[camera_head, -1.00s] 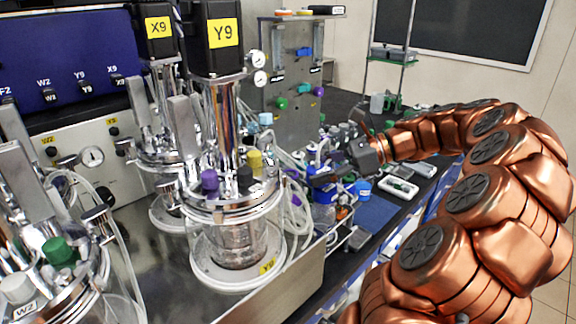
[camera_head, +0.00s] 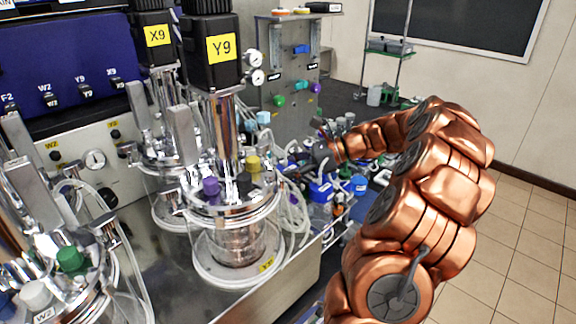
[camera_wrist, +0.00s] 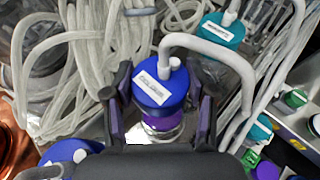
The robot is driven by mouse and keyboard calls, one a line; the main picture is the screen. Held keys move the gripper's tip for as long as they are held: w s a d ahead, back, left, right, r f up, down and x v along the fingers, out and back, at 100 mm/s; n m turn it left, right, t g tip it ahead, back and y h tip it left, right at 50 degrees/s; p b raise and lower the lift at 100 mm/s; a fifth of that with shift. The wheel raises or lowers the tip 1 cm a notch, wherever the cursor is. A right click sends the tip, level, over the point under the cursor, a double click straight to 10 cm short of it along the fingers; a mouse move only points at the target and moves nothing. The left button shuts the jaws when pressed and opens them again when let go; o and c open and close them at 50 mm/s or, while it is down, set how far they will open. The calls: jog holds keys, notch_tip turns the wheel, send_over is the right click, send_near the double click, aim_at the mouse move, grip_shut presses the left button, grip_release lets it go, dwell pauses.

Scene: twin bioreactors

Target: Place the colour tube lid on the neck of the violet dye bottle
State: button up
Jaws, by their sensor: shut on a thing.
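A blue lid (camera_wrist: 150,92) with a white label and a bent grey tube is between the fingers of my gripper (camera_wrist: 160,80) in the wrist view. My gripper is shut on this lid. The label print is too small to read. Directly beneath the lid is the violet dye bottle (camera_wrist: 162,124), whose violet part shows just under the lid's edge. Its neck is hidden by the lid, so I cannot tell whether the lid touches it. In the head view my gripper is small and partly hidden among the bottles behind the reactors.
Other tube lids stand close by: a blue one (camera_wrist: 72,153) at lower left and a teal one (camera_wrist: 222,32) at upper right. Looped clear hoses (camera_wrist: 75,50) crowd the left. In the head view, reactor Y9 (camera_head: 236,240) stands left of my arm.

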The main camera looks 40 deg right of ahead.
jog(key=shift+f, duration=0.1)
jog(key=o, duration=1.1)
jog(key=shift+b+v, duration=1.15)
jog(key=shift+v, duration=4.9)
jog(key=shift+s, duration=0.1)
